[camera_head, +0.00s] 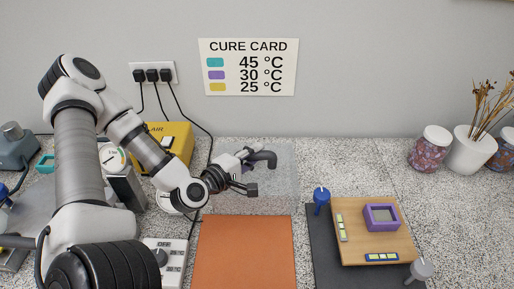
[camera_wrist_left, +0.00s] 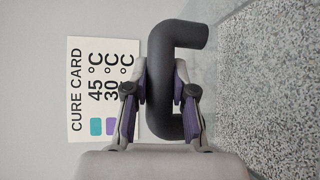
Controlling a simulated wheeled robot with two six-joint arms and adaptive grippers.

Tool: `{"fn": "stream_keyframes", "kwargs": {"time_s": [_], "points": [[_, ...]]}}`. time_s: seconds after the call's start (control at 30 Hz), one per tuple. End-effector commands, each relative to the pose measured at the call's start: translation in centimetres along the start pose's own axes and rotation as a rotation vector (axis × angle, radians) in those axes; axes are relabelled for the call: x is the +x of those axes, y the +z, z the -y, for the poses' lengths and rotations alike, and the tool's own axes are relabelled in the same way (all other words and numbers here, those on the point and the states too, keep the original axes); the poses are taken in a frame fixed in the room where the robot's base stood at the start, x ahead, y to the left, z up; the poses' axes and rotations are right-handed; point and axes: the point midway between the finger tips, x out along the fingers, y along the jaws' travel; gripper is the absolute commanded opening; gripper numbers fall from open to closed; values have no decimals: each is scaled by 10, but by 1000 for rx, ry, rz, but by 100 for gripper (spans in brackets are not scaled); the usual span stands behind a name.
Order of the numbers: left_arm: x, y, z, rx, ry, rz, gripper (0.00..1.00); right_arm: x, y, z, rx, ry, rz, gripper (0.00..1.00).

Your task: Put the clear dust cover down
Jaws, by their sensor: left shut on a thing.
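The clear dust cover (camera_head: 275,190) is a see-through box with a dark curved handle (camera_head: 266,158) on top. In the head view it shows just behind the orange mat (camera_head: 246,252). I cannot tell whether its lower edge touches the counter. My left gripper (camera_head: 247,168) is shut on the handle. The wrist view shows the dark handle (camera_wrist_left: 178,120) between the two fingers of the left gripper (camera_wrist_left: 161,80). My right gripper is in neither view.
A wooden board (camera_head: 375,250) with a purple mould frame (camera_head: 381,217) lies on a dark mat at right, with a blue knob (camera_head: 321,197) beside it. A yellow box (camera_head: 172,135), a dial gauge (camera_head: 115,159) and a control box (camera_head: 165,262) crowd the left. Jars stand far right.

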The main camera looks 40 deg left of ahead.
Motion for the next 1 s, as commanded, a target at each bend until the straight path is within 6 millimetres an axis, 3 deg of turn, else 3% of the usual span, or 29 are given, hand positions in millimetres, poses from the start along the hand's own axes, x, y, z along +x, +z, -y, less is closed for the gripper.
{"fn": "stream_keyframes", "kwargs": {"time_s": [0.03,0.23,0.53,0.6,0.7,1.0], "points": [[4,-2,5,-12,13,3,0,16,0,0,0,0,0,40],[28,-19,0,-17,16,15,0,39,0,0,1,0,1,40],[68,-51,-8,-6,5,16,0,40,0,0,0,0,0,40],[71,-52,11,-5,-3,19,0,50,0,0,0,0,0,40],[73,-54,26,-5,-1,18,0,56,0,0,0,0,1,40],[73,-54,27,-11,4,18,0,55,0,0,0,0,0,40]]}}
